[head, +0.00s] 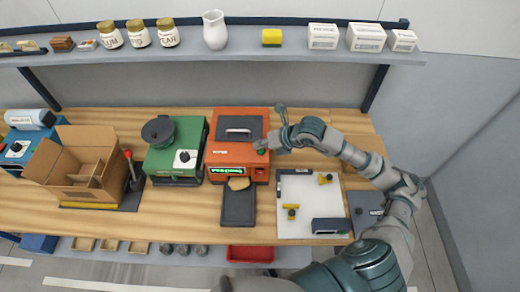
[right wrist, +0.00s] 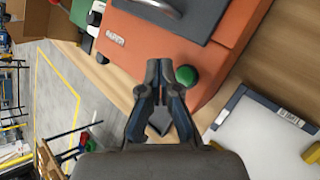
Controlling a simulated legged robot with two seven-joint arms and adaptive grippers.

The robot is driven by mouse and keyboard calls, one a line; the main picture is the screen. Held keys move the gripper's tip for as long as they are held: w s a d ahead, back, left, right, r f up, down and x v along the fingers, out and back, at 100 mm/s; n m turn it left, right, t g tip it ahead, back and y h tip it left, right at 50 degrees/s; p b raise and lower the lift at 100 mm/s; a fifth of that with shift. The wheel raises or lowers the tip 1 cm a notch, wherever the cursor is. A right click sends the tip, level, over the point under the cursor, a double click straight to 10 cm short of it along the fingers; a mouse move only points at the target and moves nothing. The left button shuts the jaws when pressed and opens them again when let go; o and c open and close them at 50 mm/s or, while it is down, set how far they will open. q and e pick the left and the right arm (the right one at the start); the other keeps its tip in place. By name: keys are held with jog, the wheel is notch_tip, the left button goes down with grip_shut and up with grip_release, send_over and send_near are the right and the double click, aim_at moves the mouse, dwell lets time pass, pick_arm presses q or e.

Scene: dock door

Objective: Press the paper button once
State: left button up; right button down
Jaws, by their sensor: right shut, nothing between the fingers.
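An orange machine (head: 236,133) with a dark lid, a lit green display and a slip of tan material at its front slot stands mid-bench. A round green button (right wrist: 186,75) sits on its top near the right edge; it also shows in the head view (head: 262,151). No readable label marks it as the paper button. My right gripper (head: 262,145) is shut and empty, over the machine's right front corner. In the right wrist view its fingertips (right wrist: 165,68) lie just beside the button; I cannot tell whether they touch it. My left gripper is not in view.
A dark tray (head: 239,208) lies before the machine. A green device (head: 176,150) and an open cardboard box (head: 68,160) stand left. A white board (head: 305,190) with yellow pieces lies right. A shelf (head: 270,45) with jars and boxes runs above.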

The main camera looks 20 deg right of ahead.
aim_at(261, 152)
jog(key=shift+d, duration=0.35)
jog(key=shift+d+r+p, duration=0.1)
jog(key=shift+r+p, duration=0.2)
jog(key=shift+r, duration=0.1)
jog(key=shift+a+r+p, duration=0.15)
jog(key=shift+r+p, duration=0.5)
jog(key=shift+r, duration=0.45)
jog(key=shift+a+r+p, duration=0.15)
jog(key=shift+r+p, duration=0.45)
jog(key=shift+r, duration=0.45)
jog(key=shift+d+f, duration=0.15)
jog(key=shift+d, duration=0.05)
jog(key=shift+a, duration=0.15)
jog(key=shift+s, duration=0.1)
